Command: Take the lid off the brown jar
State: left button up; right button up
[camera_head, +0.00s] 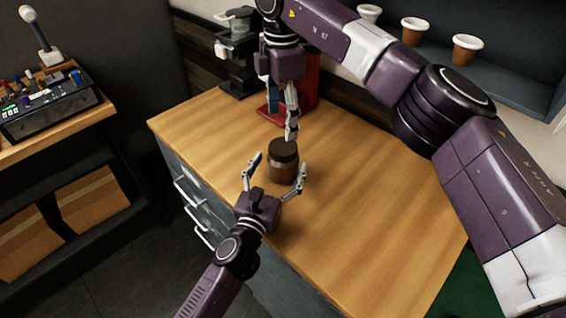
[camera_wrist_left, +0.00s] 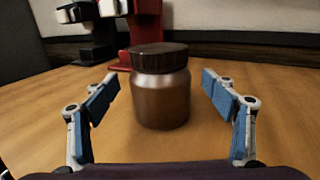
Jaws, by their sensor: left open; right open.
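The brown jar (camera_head: 283,171) stands upright on the wooden counter, with its dark lid (camera_head: 284,149) on top. In the left wrist view the jar (camera_wrist_left: 160,98) is centred, with the dark lid (camera_wrist_left: 159,56) seated on it. My left gripper (camera_head: 277,170) is open, its fingers spread to either side of the jar; in the left wrist view (camera_wrist_left: 160,92) both fingers are apart from it. My right gripper (camera_head: 291,138) hangs pointing down just above the lid. Its fingers are seen edge-on, and whether they touch the lid is hard to tell.
A red machine (camera_head: 303,92) and a black brewer (camera_head: 238,65) stand at the counter's back. White-rimmed brown cups (camera_head: 467,49) sit on a shelf at the upper right. The wooden counter (camera_head: 380,220) is clear right of the jar. A control box (camera_head: 42,108) stands on a left table.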

aim_at(283, 146)
pick_arm(q)
jog(key=x, duration=0.3)
jog(key=shift+w+d+f, duration=0.1)
jog(key=shift+w+f, duration=0.1)
pick_arm(e)
jog(key=shift+w+d+f, duration=0.2)
jog(key=shift+w+f, duration=0.05)
jog(key=shift+w, duration=0.2)
pick_arm(q)
jog(key=shift+s+r, duration=0.15)
pick_arm(e)
jog(key=shift+s+a+r, duration=0.1)
jog(key=shift+s+r, duration=0.05)
jog(key=shift+s, duration=0.1)
pick_arm(q)
jog(key=c, duration=0.6)
pick_arm(e)
jog(key=shift+w, duration=0.15)
pick_arm(q)
jog(key=c, duration=1.5)
grip_shut()
pick_arm(e)
jog(key=m, duration=0.4)
jog(key=shift+m, duration=0.3)
jog(key=shift+f, duration=4.1)
jog(key=shift+c, duration=0.4)
